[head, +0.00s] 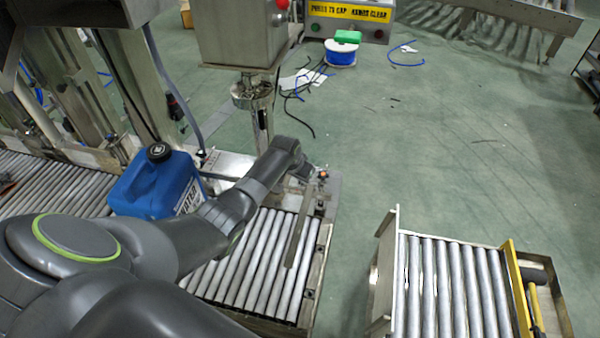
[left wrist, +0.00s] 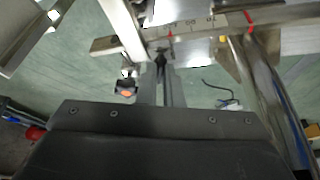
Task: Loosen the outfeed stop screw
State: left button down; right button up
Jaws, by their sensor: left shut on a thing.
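My left gripper (head: 304,171) is at the far end of the near roller conveyor (head: 262,262), beside a metal bar (head: 299,240) lying along the rollers. In the left wrist view the fingers (left wrist: 160,66) are closed together on a small dark part (left wrist: 161,61), just below a metal scale bar (left wrist: 195,27) with red marks. I cannot tell if that part is the stop screw. A dark knob with an orange face (left wrist: 126,92) sits just left of the fingers; an orange spot (head: 323,174) shows beside the gripper in the head view. My right gripper is out of view.
A blue canister (head: 157,187) with a black cap stands on the conveyor, close to my left arm. A steel column (head: 262,125) rises behind the gripper. A second roller section (head: 450,285) lies across a floor gap to the right. The green floor (head: 470,150) is mostly clear.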

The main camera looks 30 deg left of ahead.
pick_arm(q)
jog(key=n+p, duration=0.1)
jog(key=n+y+p, duration=0.1)
jog(key=shift+d+r+n, duration=0.15)
jog(key=shift+r+n, duration=0.05)
jog(key=shift+n, duration=0.1)
jog(key=shift+w+d+f+n+y+p, duration=0.1)
jog(key=shift+n+y+p, duration=0.45)
jog(key=shift+n, duration=0.85)
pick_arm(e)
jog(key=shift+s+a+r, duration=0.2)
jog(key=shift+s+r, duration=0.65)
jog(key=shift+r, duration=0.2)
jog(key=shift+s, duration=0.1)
pick_arm(q)
jog(key=c, duration=1.6)
grip_release()
jog(key=shift+f, duration=0.1)
